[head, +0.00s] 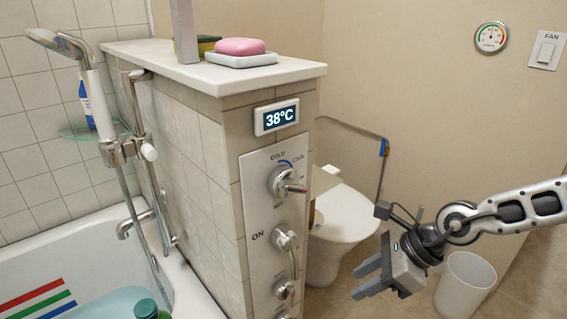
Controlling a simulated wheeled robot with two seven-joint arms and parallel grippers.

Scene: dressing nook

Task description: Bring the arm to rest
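My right arm comes in from the right edge. Its dark grey gripper (358,281) hangs in the air in front of the white toilet (343,226), pointing left. Its two fingers are apart, with nothing seen between them. The gripper is clear of the control panel (274,225) on the tiled half-wall. My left gripper is not in view.
A tiled half-wall with a white ledge (150,62) holds a pink soap (240,46) on a dish. The bathtub (60,246) and hand shower (65,45) are at left. A white bin (464,285) stands below my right arm.

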